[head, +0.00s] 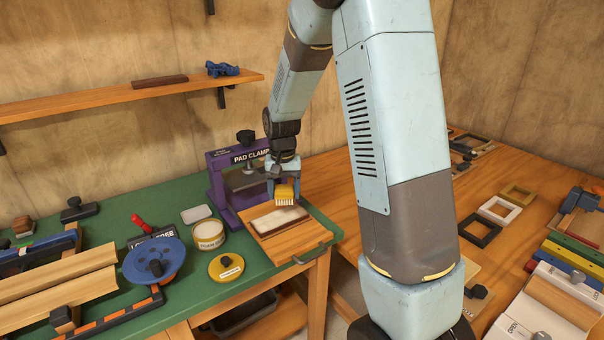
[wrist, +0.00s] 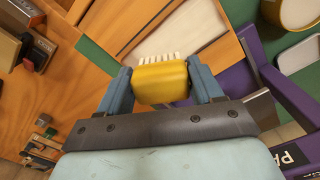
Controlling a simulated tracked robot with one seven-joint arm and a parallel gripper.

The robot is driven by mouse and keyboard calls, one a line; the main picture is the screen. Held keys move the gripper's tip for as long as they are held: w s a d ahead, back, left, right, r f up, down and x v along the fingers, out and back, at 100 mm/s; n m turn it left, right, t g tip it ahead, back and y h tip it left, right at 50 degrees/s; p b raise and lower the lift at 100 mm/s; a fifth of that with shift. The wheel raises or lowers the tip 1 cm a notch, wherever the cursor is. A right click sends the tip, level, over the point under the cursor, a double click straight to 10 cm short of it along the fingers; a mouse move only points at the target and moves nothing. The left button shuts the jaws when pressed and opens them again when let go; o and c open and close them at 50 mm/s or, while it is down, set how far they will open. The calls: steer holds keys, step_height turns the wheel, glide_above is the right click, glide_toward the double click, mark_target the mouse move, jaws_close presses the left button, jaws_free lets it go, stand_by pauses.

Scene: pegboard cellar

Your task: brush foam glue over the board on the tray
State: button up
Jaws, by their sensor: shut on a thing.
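My gripper (head: 283,184) is shut on a yellow brush (head: 285,194) with pale bristles pointing down. In the wrist view the brush (wrist: 160,82) sits between the two blue-grey fingers (wrist: 165,88). The wooden tray (head: 298,237) lies at the right end of the green bench. On it is a board (head: 277,220) with a whitish top and brown edge. The brush is over the far part of the board; I cannot tell whether the bristles touch it. An open tub (head: 209,234) with pale contents stands left of the tray, its yellow lid (head: 227,266) in front of it.
A purple pad clamp (head: 222,183) stands just behind the tray. A blue disc (head: 154,261) and wooden rails (head: 60,285) fill the bench's left. A wooden table (head: 350,185) with frames (head: 499,209) lies to the right. A wall shelf (head: 120,97) hangs behind.

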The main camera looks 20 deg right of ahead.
steer(key=shift+r, duration=1.35)
